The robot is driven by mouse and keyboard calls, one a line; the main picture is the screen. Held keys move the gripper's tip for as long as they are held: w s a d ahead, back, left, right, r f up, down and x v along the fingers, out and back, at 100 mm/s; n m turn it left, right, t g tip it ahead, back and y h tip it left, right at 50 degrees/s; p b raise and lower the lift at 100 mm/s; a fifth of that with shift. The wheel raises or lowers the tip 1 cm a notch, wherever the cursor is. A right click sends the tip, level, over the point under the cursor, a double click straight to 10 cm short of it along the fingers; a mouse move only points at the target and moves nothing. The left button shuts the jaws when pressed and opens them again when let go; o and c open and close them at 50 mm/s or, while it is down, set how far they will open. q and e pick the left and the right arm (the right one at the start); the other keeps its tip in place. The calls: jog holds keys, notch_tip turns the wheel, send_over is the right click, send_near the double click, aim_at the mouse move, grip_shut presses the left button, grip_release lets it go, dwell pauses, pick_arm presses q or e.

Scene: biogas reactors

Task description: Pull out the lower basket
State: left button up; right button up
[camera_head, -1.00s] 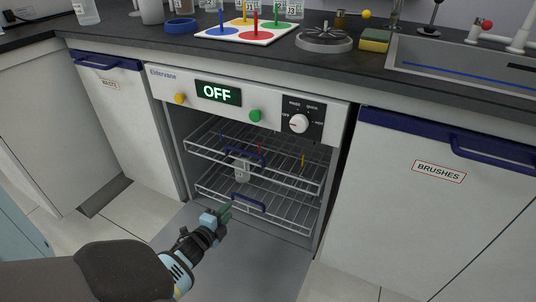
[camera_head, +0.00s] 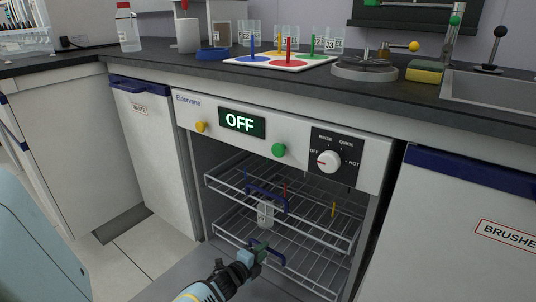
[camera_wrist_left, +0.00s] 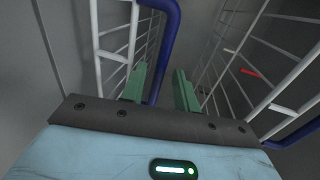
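The lower basket (camera_head: 315,285) is a wire rack inside the dishwasher, with a blue bar handle (camera_head: 275,258) at its front. My left gripper (camera_head: 262,250) is at this handle. In the left wrist view, the green fingers of my left gripper (camera_wrist_left: 160,88) are apart, and the blue handle (camera_wrist_left: 166,45) runs between them, nearer the left finger. I cannot tell whether they touch. The upper basket (camera_head: 320,232) sits above, with its own blue handle (camera_head: 264,196). My right gripper is not in view.
The dishwasher front panel (camera_head: 300,140) shows OFF. The dishwasher door (camera_head: 185,280) lies open below the baskets. A clear labelled container (camera_head: 265,214) shows among the baskets. Cabinets flank the machine, including the BRUSHES cabinet (camera_head: 450,220). The counter above holds a coloured peg board (camera_head: 275,64).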

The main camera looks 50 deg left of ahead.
pick_arm(q)
jog(key=shift+b+x, duration=0.55)
jog(key=shift+x, duration=0.9)
jog(key=shift+c, duration=0.2)
grip_shut()
